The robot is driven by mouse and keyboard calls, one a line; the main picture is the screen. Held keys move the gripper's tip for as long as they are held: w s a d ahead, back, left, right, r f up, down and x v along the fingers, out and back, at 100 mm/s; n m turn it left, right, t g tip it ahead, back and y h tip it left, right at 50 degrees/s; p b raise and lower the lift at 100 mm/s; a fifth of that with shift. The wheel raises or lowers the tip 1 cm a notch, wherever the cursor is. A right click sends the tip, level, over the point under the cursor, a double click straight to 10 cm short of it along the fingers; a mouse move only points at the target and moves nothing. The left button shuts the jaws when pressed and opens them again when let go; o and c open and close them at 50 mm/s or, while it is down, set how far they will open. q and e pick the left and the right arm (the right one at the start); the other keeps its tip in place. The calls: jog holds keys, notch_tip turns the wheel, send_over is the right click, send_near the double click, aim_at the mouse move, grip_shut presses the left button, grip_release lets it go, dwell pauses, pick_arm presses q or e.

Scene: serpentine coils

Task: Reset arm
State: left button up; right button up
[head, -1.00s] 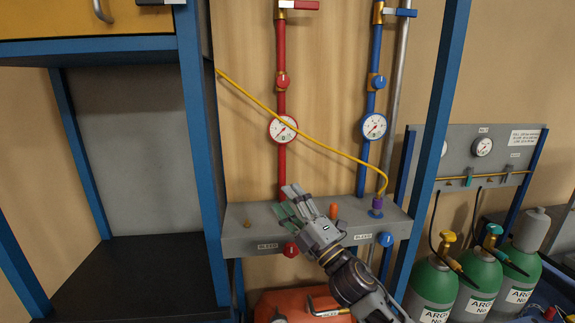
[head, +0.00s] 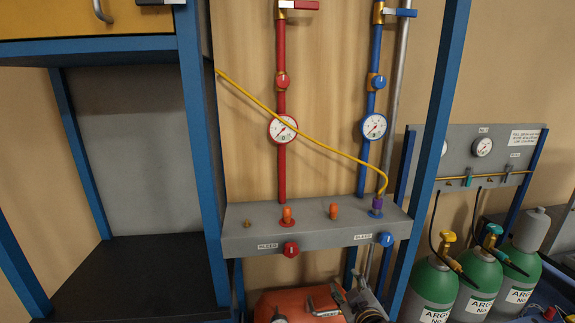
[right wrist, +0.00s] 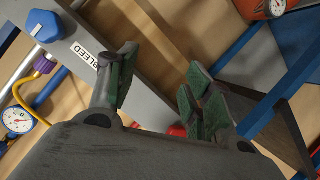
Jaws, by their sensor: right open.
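My right gripper (head: 345,292) is low in the head view, below the grey manifold box (head: 315,238) and in front of the orange case. In the right wrist view my right gripper (right wrist: 157,78) has its green-padded fingers apart, with nothing between them. The wrist view shows the box's BLEED label (right wrist: 86,56) and blue knob (right wrist: 45,26) tilted at the upper left. My left gripper is not in view.
Red pipe (head: 281,180) and blue pipe (head: 365,155) with gauges rise from the box. A yellow hose (head: 320,145) runs to a purple fitting (head: 376,201). Blue posts (head: 432,150) flank it. Green gas cylinders (head: 475,283) stand right.

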jog(key=s+d+f+m+g, duration=0.3)
jog(key=s+f+g, duration=0.2)
jog(key=s+f, duration=0.5)
jog(key=s+d+f+m+g, duration=0.25)
jog(key=s+f+g, duration=0.3)
jog(key=s, duration=0.75)
notch_tip(320, 180, down, 33)
jog(key=s+g, duration=0.1)
jog(key=s, duration=0.2)
jog(key=s+d+f, duration=0.2)
jog(key=s+f, duration=0.8)
jog(key=s, duration=0.1)
jog(key=s+d+f+g, duration=0.1)
jog(key=s+d+f, duration=0.1)
jog(key=s+f, duration=0.8)
jog(key=shift+s+d+n+h, duration=0.2)
jog(key=shift+s+n+h, duration=0.2)
jog(key=shift+s+n, duration=0.05)
